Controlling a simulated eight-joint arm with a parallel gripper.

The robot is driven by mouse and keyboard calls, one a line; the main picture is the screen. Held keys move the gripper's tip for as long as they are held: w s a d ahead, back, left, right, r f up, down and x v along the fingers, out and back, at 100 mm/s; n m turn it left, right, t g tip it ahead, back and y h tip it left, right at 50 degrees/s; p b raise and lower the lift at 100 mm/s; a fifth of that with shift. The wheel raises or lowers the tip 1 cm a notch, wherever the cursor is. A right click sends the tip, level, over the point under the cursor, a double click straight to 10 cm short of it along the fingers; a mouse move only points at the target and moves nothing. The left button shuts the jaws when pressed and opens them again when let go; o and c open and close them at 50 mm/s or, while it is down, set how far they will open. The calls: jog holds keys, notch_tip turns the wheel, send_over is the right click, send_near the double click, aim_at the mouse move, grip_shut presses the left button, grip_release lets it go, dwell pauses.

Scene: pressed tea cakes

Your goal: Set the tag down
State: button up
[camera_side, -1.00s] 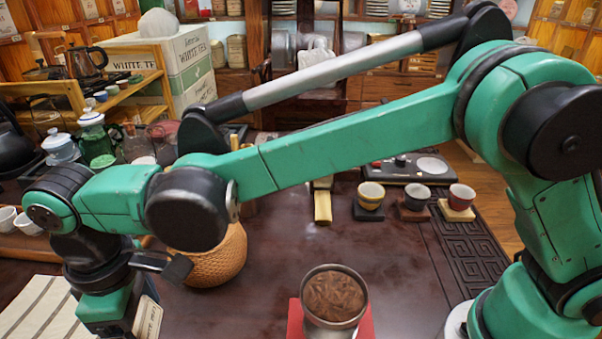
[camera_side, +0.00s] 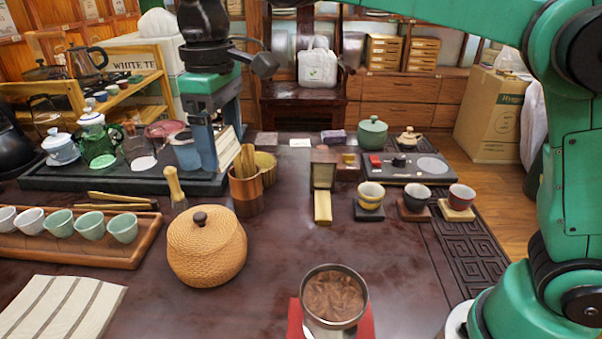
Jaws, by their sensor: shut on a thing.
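My gripper (camera_side: 212,150) hangs pointing down at the upper left, over the back of the table near the tea tray. It is shut on the tag (camera_side: 229,148), a flat cream piece seen at a slant beside the fingers. The fingers hide part of it. The tag appears to be above and behind the wooden tool holder; I cannot tell its exact height over the table.
Close by stand the wooden tool holder (camera_side: 246,194), a wooden-handled tool (camera_side: 175,186) and a lidded woven basket (camera_side: 207,246). A small white card (camera_side: 299,142) lies at the back. A tin of tea (camera_side: 333,296) stands in front. The middle of the table is mostly clear.

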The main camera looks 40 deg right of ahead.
jog(key=d+m, duration=0.3)
jog(key=d, duration=0.8)
jog(key=m, duration=1.3)
send_over(469, 246)
notch_tip(469, 246, down, 2)
notch_tip(469, 246, down, 20)
jog(key=shift+r, duration=0.1)
jog(key=o, duration=1.1)
jog(key=shift+r, duration=0.15)
